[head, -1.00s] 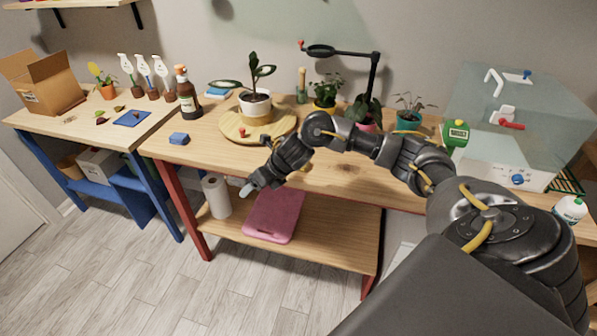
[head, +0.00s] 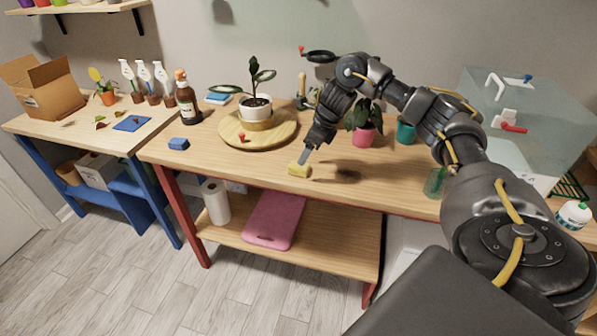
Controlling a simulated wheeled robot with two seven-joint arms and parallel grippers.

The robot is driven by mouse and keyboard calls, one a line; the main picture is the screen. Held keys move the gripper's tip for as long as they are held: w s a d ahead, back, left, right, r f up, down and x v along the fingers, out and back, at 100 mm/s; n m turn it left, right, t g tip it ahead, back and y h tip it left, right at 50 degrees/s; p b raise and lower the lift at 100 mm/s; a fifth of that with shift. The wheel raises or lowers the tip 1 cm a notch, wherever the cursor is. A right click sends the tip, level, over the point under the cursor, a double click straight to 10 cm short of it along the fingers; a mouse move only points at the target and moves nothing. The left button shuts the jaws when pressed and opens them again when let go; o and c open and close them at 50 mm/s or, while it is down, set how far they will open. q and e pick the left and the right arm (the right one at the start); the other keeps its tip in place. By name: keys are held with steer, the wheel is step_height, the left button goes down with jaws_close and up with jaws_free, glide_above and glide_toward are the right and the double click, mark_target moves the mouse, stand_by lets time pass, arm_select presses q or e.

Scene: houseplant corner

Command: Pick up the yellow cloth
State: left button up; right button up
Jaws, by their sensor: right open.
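The yellow cloth (head: 298,171) is a small folded block on the front part of the middle wooden table (head: 230,160). My right gripper (head: 304,158) points down right over the cloth, its fingertips at the cloth's top. It is open; whether the fingers touch the cloth or stand around it I cannot tell. My left gripper is out of view.
A potted plant (head: 256,106) stands on a round wooden board (head: 283,131) left of my gripper. A pink pot (head: 364,137) stands behind right. A blue sponge-like block (head: 178,143) lies at the left. The tabletop around the cloth is clear.

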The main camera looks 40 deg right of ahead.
mark_target(299, 169)
steer(key=shift+w+a+f, duration=0.1)
steer(key=shift+w+f, duration=0.1)
steer(key=shift+f, duration=0.35)
steer(key=shift+a+f, duration=0.1)
steer(key=shift+f, duration=0.1)
steer(key=p+x, duration=0.1)
steer(key=x, duration=0.2)
steer(key=shift+a+f, duration=0.1)
steer(key=shift+f, duration=0.2)
steer(key=shift+w+a+f+p, duration=0.1)
steer(key=shift+w+f+p, duration=0.2)
steer(key=shift+f, duration=0.25)
steer(key=shift+s, duration=0.1)
steer(key=c, duration=1.1)
steer(key=shift+o, duration=0.2)
steer(key=shift+r, duration=0.1)
